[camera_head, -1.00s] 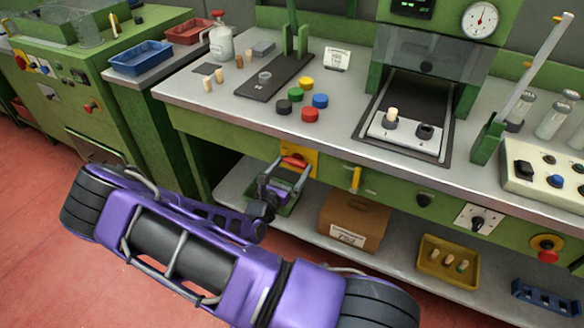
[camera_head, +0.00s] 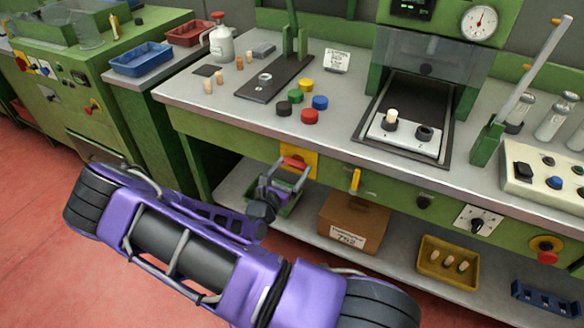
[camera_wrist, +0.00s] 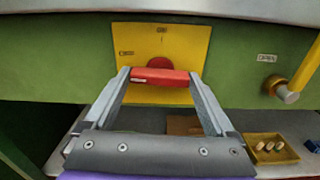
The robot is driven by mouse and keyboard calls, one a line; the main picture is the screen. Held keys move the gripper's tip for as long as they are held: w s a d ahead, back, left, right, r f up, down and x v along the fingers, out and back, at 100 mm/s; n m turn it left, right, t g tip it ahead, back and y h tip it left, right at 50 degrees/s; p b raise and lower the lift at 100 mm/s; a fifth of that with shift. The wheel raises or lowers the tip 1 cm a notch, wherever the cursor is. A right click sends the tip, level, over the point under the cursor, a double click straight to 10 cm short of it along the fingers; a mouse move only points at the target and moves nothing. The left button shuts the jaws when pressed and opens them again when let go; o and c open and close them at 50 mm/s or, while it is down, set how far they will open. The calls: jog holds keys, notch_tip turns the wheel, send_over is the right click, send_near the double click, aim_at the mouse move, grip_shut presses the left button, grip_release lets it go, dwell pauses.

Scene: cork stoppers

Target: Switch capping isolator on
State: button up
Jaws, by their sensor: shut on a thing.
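The isolator is a red rotary handle (camera_wrist: 160,77) on a yellow plate (camera_wrist: 190,45) set in the green front of the bench. In the wrist view the handle bar lies horizontal, with a round red hub behind it. Small labels on the plate are too small to read surely. My gripper (camera_wrist: 159,78) is shut on the red handle, one grey finger at each end of the bar. In the head view my gripper (camera_head: 289,172) reaches up to the same yellow plate (camera_head: 313,160), and the red handle (camera_head: 294,162) shows just above its fingers.
A yellow lever (camera_head: 355,180) beside an "OPEN" label (camera_wrist: 267,57) is to the right of the plate. The worktop edge (camera_wrist: 130,8) overhangs above. Below, the shelf holds a cardboard box (camera_head: 350,222) and a yellow tray (camera_head: 425,262) with stoppers.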

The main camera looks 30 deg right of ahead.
jog(key=m+p, duration=0.2)
jog(key=m, duration=0.1)
jog(key=shift+r+m, duration=0.1)
jog(key=shift+m, duration=0.3)
jog(key=m+p, duration=0.1)
jog(key=m, duration=0.8)
jog(key=shift+m, duration=2.2)
jog(key=o, duration=1.1)
jog(key=shift+c, duration=0.2)
jog(key=shift+a, duration=0.1)
jog(key=v, duration=1.7)
jog(key=shift+s, duration=0.2)
